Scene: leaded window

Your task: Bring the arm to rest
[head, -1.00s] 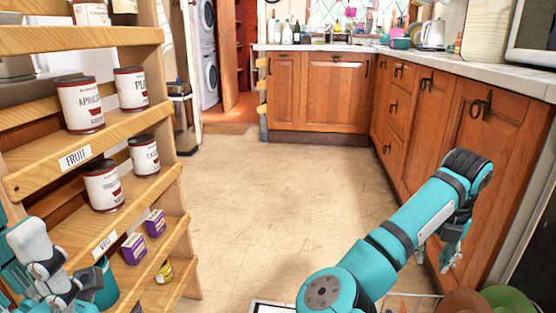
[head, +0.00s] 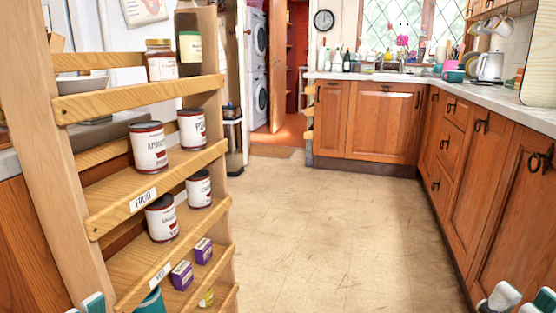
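Only small white and teal tips of my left arm's end (head: 92,303) show at the bottom left edge, in front of the wooden shelf. White, dark and teal parts of my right arm's end (head: 502,297) show at the bottom right corner, near the lower cabinets. The rest of both arms is cut off by the frame's bottom edge. I cannot tell whether either gripper is open or shut. No held object is visible.
A wooden shelf rack (head: 155,94) on the left holds cans, jars and purple boxes (head: 182,274). Wooden cabinets (head: 367,123) line the back and right under a pale counter. The tiled floor (head: 320,230) between is clear.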

